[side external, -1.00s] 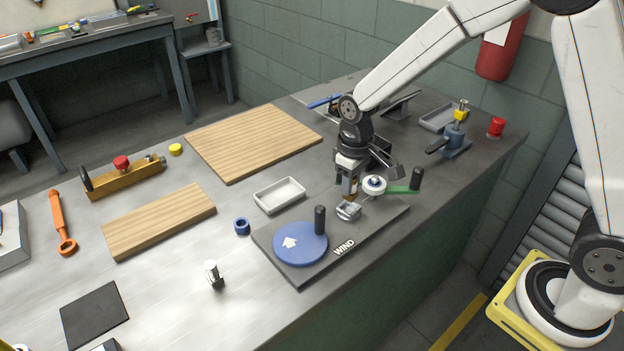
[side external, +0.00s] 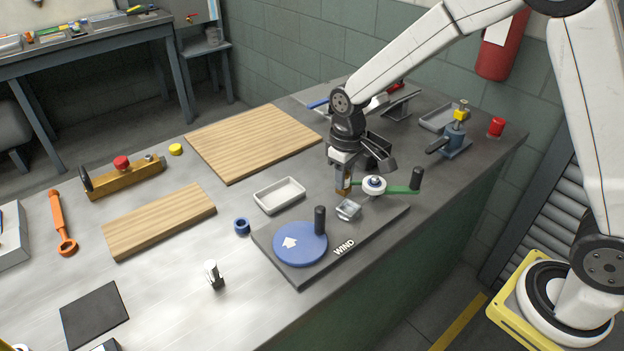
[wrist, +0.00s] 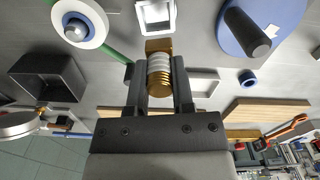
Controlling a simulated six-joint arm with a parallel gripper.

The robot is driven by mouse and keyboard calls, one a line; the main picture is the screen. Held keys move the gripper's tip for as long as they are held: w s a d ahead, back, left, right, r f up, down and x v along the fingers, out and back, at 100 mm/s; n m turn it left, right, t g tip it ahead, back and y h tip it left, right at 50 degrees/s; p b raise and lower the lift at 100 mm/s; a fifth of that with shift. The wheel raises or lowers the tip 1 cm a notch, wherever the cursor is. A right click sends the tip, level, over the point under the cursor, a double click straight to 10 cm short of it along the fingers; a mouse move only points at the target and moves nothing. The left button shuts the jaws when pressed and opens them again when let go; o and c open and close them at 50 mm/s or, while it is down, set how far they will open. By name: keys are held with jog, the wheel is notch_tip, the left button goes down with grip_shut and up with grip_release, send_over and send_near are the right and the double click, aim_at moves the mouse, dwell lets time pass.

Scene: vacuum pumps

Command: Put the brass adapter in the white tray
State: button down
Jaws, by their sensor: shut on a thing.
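My gripper (side external: 343,183) is shut on the brass adapter (wrist: 159,75), a ribbed piece with white and gold bands and a square brass end. The adapter's brass end shows below the fingers in the side view (side external: 343,191). The white tray (side external: 264,206) is a shallow, empty rectangle on the bench, to the left of my gripper. In the wrist view the tray (wrist: 214,84) is partly hidden behind the adapter and a finger. The adapter is outside the tray, near the back edge of the dark WIND board.
The WIND board (side external: 292,275) carries a blue disc (side external: 292,253) with an upright black knob and a small grey square part (side external: 348,209). A white wheel (side external: 374,185) with a green crank stands right of my gripper. A blue ring (side external: 242,226) lies left of the board.

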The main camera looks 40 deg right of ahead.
jog(key=w+a, duration=0.3)
jog(key=w, duration=0.3)
jog(key=w+a, duration=0.4)
jog(key=w, duration=0.3)
jog(key=shift+w+a, duration=0.2)
jog(key=shift+a, duration=0.05)
jog(key=shift+r, duration=0.2)
jog(key=shift+f, duration=0.1)
jog(key=shift+f, duration=2.4)
jog(key=shift+f, duration=0.1)
jog(key=shift+f, duration=0.5)
jog(key=shift+f, duration=0.2)
jog(key=shift+c, duration=2)
grip_release()
